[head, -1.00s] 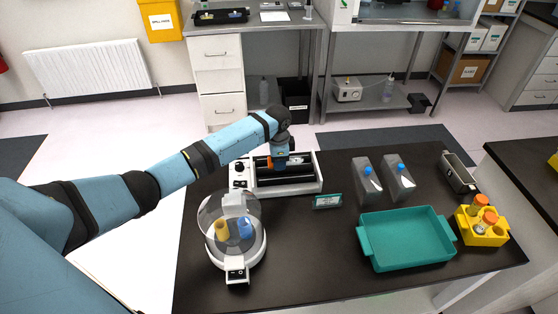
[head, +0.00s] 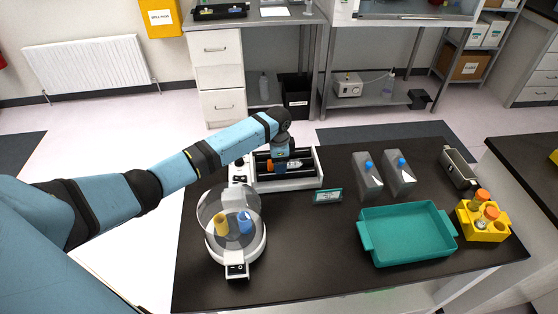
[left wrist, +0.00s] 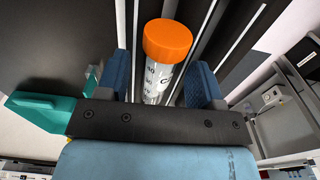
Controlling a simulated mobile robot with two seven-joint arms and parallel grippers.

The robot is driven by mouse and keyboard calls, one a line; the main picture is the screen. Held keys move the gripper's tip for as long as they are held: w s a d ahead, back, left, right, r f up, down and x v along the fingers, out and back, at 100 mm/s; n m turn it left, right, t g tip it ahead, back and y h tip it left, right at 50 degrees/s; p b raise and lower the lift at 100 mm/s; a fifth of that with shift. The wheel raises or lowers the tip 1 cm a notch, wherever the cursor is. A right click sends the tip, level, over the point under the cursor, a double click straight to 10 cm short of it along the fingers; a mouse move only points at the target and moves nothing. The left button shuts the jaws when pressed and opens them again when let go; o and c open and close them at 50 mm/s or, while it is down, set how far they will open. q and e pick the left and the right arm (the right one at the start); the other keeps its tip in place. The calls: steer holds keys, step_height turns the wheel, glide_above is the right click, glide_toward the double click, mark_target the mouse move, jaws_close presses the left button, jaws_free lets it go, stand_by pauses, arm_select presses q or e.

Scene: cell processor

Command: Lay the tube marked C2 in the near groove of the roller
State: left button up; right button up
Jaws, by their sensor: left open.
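The tube with an orange cap (head: 270,166) lies lengthwise on the dark rods of the white roller (head: 318,178), cap to the left. In the left wrist view, the tube's orange cap (left wrist: 167,40) and clear body show, with a mark that starts with C; the rest of the mark is cut off. My left gripper (head: 281,160) is over the tube. Its blue fingers (left wrist: 160,85) are open, one on each side of the tube. A dark rod shows in front of the tube; I cannot tell exactly which groove it rests in. My right gripper is out of view.
A round centrifuge (head: 240,262) with a clear lid stands in front of the roller. A small teal-edged box (head: 327,196), a green tray (head: 363,238), two grey bottles (head: 368,180) and a yellow rack (head: 487,234) with orange-capped tubes are to the right.

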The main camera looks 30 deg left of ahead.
arm_select(q)
step_height(320, 180, up, 14)
steer(key=shift+a, duration=0.15)
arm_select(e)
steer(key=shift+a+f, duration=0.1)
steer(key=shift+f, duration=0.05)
arm_select(q)
steer(key=shift+f, duration=0.15)
stand_by(0.6)
